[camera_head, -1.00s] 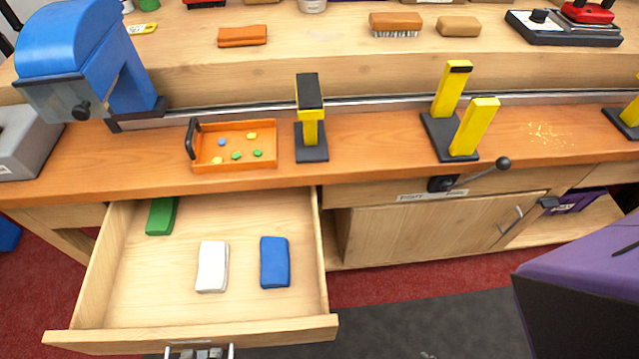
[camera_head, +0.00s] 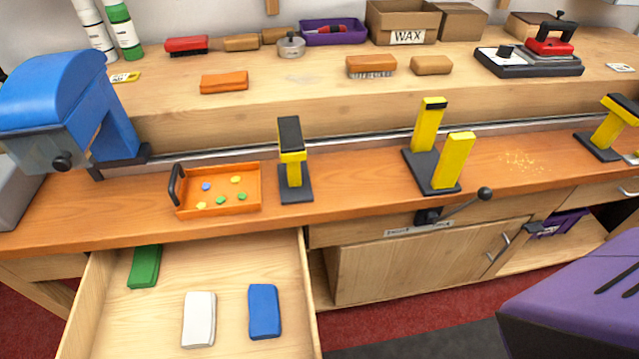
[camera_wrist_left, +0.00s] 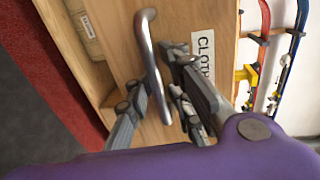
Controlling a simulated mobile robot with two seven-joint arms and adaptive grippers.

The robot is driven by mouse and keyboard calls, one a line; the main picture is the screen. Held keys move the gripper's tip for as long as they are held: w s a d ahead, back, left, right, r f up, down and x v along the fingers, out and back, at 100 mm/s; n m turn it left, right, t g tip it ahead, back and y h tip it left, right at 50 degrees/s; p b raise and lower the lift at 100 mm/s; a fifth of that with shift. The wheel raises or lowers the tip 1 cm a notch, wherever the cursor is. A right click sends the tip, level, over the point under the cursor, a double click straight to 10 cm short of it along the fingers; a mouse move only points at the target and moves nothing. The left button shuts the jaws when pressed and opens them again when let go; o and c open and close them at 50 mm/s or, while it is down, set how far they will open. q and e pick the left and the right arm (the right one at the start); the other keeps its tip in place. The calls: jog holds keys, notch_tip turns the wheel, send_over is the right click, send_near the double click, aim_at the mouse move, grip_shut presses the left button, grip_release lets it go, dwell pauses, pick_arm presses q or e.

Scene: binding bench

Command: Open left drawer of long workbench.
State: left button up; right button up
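The left drawer (camera_head: 230,340) of the long workbench (camera_head: 330,200) stands pulled out in the head view, its inside open to view. A green block (camera_head: 145,266), a white block (camera_head: 199,320) and a blue block (camera_head: 264,312) lie in it. Its front is below the head view. In the left wrist view the silver bar handle (camera_wrist_left: 152,60) crosses a wooden front with a label reading "CLOTH" (camera_wrist_left: 203,55). My left gripper (camera_wrist_left: 157,85) has one finger on each side of the handle, with a gap showing between the fingers. My right gripper is not in view.
An orange tray (camera_head: 250,205) and yellow-black stands (camera_head: 290,165) are on the bench top. A blue machine (camera_head: 65,100) stands at the left. A cupboard door (camera_head: 400,268) and a black lever (camera_head: 460,203) are right of the drawer. Red floor shows below.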

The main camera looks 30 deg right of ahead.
pick_arm(q)
jog(key=v, duration=1.2)
jog(key=shift+w, duration=0.1)
